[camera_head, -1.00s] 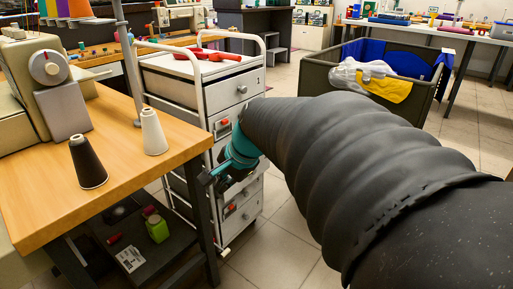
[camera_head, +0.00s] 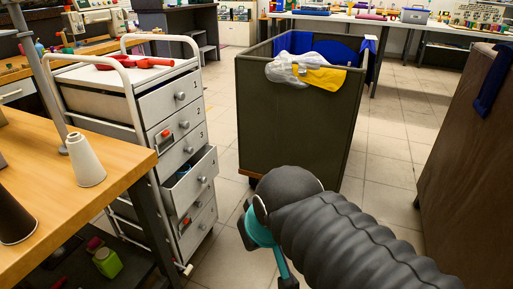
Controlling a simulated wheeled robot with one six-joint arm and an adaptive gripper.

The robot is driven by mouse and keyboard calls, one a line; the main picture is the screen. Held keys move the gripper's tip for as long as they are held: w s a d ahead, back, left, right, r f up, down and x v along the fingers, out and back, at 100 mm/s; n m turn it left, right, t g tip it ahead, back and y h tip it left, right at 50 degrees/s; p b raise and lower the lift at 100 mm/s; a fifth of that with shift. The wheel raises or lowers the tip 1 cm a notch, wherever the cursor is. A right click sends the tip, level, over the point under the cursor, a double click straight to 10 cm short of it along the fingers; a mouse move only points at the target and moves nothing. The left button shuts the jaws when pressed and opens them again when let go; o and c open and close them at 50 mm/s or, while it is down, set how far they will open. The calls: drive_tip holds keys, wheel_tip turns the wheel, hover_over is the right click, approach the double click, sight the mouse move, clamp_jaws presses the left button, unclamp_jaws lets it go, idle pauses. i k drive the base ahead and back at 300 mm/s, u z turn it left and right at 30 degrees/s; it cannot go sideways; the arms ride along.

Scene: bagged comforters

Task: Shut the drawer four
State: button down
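The white drawer cart (camera_head: 130,88) stands left of centre, with several grey-fronted drawers with round knobs. The numbers 2 and 3 are readable on its upper fronts. The other drawers look shut. My gripper (camera_head: 268,252), with teal parts, is low in the middle, right of the cart and apart from the open drawer. Its fingers are partly hidden, and I cannot tell if they are open.
Red-handled tools (camera_head: 134,62) lie on the cart top. A wooden table (camera_head: 105,185) with cones stands at left. A large dark bin (camera_head: 297,125) with blue and yellow cloth stands behind my gripper. A brown box (camera_head: 475,150) is at right. Tiled floor (camera_head: 225,250) is free between cart and gripper.

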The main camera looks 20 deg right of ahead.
sight(177, 198)
drive_tip(key=z, duration=1.85)
drive_tip(key=i, duration=0.5)
drive_tip(key=u, duration=2.6)
